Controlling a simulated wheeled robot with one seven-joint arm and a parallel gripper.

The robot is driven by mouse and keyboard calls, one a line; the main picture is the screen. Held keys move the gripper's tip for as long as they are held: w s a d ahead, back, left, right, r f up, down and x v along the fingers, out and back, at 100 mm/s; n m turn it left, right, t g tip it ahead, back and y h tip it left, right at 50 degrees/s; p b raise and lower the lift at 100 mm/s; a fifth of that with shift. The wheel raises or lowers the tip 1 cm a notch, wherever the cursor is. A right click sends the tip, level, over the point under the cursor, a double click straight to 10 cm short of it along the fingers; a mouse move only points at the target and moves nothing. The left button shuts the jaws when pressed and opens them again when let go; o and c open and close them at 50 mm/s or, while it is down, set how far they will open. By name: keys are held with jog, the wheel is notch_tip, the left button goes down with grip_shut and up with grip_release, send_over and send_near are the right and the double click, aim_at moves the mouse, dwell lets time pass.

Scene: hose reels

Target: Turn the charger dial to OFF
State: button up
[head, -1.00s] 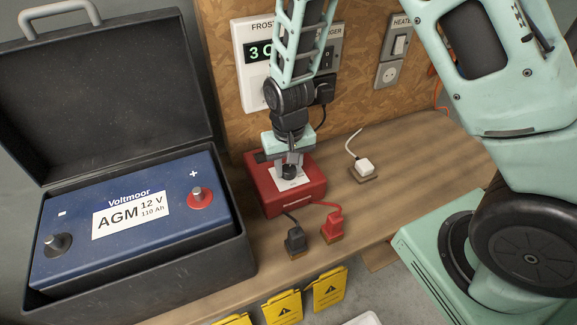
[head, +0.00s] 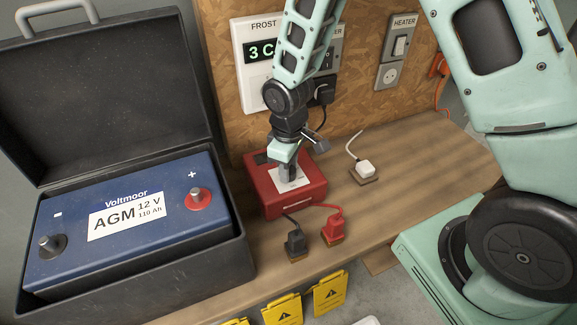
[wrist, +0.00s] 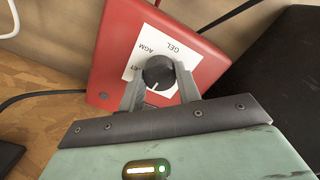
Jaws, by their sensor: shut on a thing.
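The red charger (head: 312,191) sits on the wooden bench. In the wrist view its red case (wrist: 112,50) shows a white label (wrist: 134,62) around a round black dial (wrist: 158,70). I read AGM, GEL and a partly covered word on the label; no OFF mark is visible. A white pointer line shows on the dial's lower side in that view. My gripper (wrist: 160,90) is shut on the dial, one finger on each side of it. In the head view my gripper (head: 287,172) comes down from above and hides the dial.
A blue battery (head: 130,235) sits in an open black case (head: 215,268) at left. Black (head: 296,243) and red (head: 333,226) clamps stand before the charger. A white plug (head: 366,169) lies at right.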

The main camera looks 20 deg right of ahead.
jog(key=shift+w+r+n, duration=0.1)
jog(key=shift+n, duration=0.4)
jog(key=o, duration=1)
jog(key=shift+c, duration=0.2)
notch_tip(320, 180, up, 17)
jog(key=b, duration=0.2)
jog(key=shift+r, duration=0.15)
jog(key=s+a, duration=0.3)
jog(key=s, duration=0.7)
jog(key=s+a+m, duration=0.1)
jog(key=s+a, duration=0.2)
jog(key=s, duration=0.8)
jog(key=shift+s+f+y, duration=0.2)
jog(key=shift+f+y, duration=0.1)
jog(key=shift+f, duration=0.05)
